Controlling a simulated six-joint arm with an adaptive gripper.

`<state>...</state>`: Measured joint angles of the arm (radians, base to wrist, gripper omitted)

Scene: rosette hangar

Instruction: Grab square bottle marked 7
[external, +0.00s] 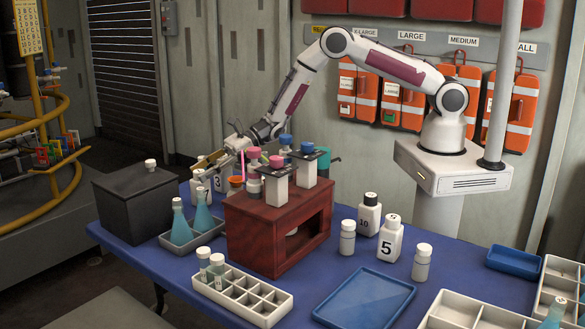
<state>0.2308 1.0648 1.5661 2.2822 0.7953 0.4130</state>
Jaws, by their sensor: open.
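No number 7 can be read on any bottle in the external view. White square bottles marked 10 (367,222) and 5 (390,243) stand upright on the table right of the red box. A white bottle that seems marked 3 (220,183) stands behind the box at its left, with another white bottle (198,182) beside it, its mark not legible. My gripper (214,165) is open, low over these two bottles at the back left. Its fingertips are small and partly overlap the things there, so I cannot tell whether they touch a bottle.
A dark red box (262,240) carrying stands and colored caps is close to my gripper's right. A black box (128,203), a tray with teal flasks (181,224), a sectioned white tray (255,305) and a blue tray (362,300) also occupy the blue table (320,262).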

